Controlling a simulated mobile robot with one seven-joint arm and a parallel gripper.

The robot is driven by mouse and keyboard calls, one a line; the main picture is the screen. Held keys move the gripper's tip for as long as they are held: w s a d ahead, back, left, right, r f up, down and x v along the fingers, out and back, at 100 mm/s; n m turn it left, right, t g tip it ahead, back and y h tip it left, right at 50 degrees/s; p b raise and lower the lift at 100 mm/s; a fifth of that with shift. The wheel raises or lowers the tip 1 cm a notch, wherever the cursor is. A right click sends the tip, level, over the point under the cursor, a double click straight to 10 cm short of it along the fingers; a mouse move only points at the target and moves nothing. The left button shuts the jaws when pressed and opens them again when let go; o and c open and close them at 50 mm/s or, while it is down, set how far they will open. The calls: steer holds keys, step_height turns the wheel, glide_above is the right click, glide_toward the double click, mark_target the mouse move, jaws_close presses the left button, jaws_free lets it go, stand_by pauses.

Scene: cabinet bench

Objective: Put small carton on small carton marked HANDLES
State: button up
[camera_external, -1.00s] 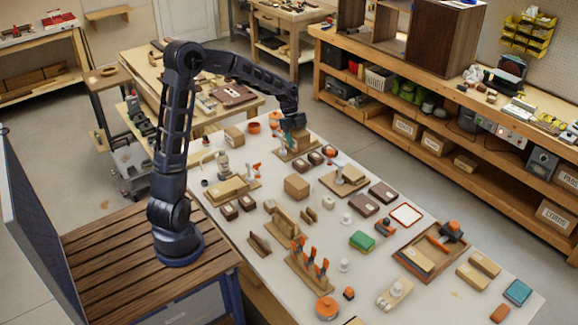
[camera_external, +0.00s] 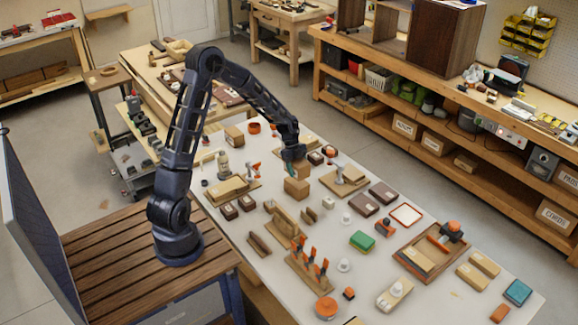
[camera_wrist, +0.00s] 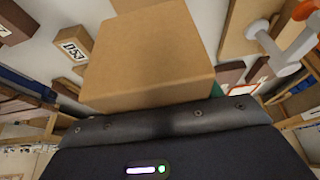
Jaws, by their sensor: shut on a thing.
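My gripper (camera_external: 294,156) is shut on a small brown carton (camera_external: 299,169), whose plain cardboard side fills the middle of the wrist view (camera_wrist: 150,62). A second small brown carton (camera_external: 297,188) stands on the white table directly below the held one in the external view. I cannot tell whether the two touch or a small gap is left. No HANDLES marking can be read on either carton from here. The fingertips are mostly hidden behind the held carton in the wrist view.
The white table (camera_external: 455,294) is crowded. Upright wooden pieces (camera_external: 284,222) and a rack with orange clamps (camera_external: 311,262) stand nearer the camera.

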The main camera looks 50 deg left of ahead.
steer(key=shift+f, duration=2.25)
steer(key=shift+f, duration=0.15)
steer(key=o, duration=1.2)
